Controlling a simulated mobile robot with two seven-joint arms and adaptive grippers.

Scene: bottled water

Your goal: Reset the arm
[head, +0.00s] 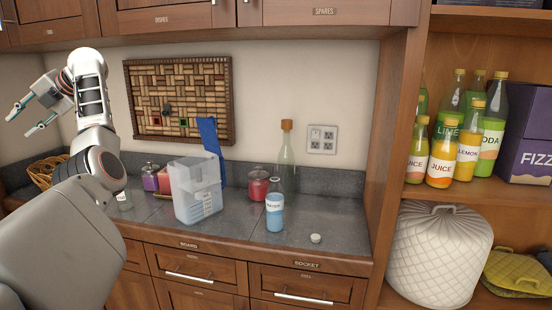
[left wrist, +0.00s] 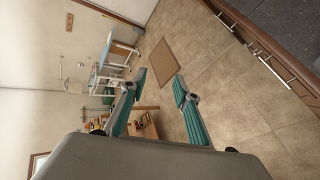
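My left arm rises from the lower left in the head view. My left gripper (head: 32,108) is up at the far left, above the counter, with its two fingers apart and nothing between them. In the left wrist view, the left gripper (left wrist: 158,92) also shows its teal fingers spread and empty, over a tiled floor. A water bottle (head: 275,212) without a cap stands upright on the counter. A white cap (head: 316,238) lies on the counter to its right. My right gripper is in neither view.
A translucent container (head: 195,190) stands on the counter, with a tall glass bottle (head: 286,155) and a red jar (head: 258,185) behind. Shelves at right hold several juice and soda bottles (head: 440,155) and a white quilted cover (head: 437,255). Cabinets (head: 320,18) hang overhead.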

